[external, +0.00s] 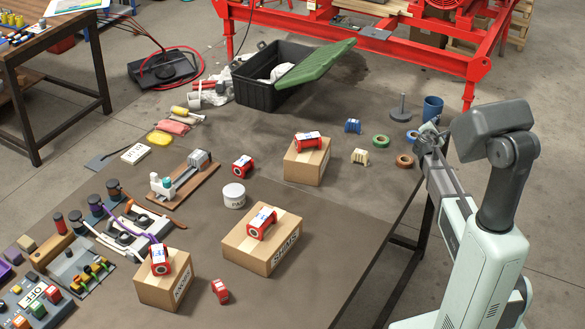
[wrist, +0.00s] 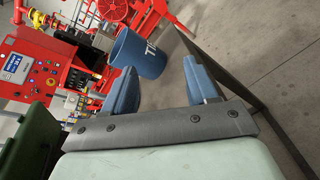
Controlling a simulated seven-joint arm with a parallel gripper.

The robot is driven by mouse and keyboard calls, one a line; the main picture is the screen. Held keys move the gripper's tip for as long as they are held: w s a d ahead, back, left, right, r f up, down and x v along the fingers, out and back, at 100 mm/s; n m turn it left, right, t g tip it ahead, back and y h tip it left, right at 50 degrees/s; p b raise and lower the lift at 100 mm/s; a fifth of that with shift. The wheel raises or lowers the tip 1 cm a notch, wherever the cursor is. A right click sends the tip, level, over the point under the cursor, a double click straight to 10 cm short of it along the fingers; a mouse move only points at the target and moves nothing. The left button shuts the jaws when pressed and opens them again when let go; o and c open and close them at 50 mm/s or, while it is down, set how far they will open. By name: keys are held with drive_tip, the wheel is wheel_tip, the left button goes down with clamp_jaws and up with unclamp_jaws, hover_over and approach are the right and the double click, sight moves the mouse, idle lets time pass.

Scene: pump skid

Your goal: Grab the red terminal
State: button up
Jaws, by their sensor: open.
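A small red terminal-like block (external: 220,291) lies on the table near its front edge, right of the front-left carton. Other red spool-like parts with white labels sit on the cartons (external: 307,141), (external: 262,223), (external: 158,260), and one stands on the bare table (external: 242,166). None of these red parts shows in the wrist view. My gripper (external: 430,138) is at the right edge of the table, far from the red block. Its two blue fingers (wrist: 160,68) are apart with nothing held. A blue cup (wrist: 141,53) appears beyond the fingers.
A blue terminal-like block (external: 352,126) and a cream one (external: 360,157) lie left of tape rolls (external: 404,161). A white jar (external: 234,195) stands mid-table near the SHIMS carton (external: 270,250). A black crate (external: 265,92) with a green lid is behind. The front right of the table is clear.

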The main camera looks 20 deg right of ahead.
drive_tip(key=w+a+r+n+y, duration=0.15)
drive_tip(key=a+r+n, duration=0.3)
drive_tip(key=a, duration=0.75)
drive_tip(key=w+a+r+n, duration=0.2)
drive_tip(key=a+r+n, duration=0.3)
drive_tip(key=a, duration=0.8)
drive_tip(key=s+a+r+n+y, duration=0.1)
drive_tip(key=s+a+n+y, duration=0.15)
drive_tip(key=a, duration=0.65)
drive_tip(key=s+a+r+n+g+y, duration=0.1)
drive_tip(key=s+a+r, duration=0.15)
drive_tip(key=a, duration=0.75)
drive_tip(key=s+a+r+n+y, duration=0.1)
drive_tip(key=s+a+n, duration=0.15)
drive_tip(key=a, duration=0.65)
drive_tip(key=n+g+y, duration=0.5)
drive_tip(key=g, duration=0.5)
hover_over(218, 283)
wheel_tip(218, 283, down, 5)
wheel_tip(218, 283, down, 8)
drive_tip(key=shift+a+r, duration=0.15)
drive_tip(key=shift+r, duration=0.05)
drive_tip(key=shift+s+f, duration=0.1)
drive_tip(key=shift+f, duration=2.5)
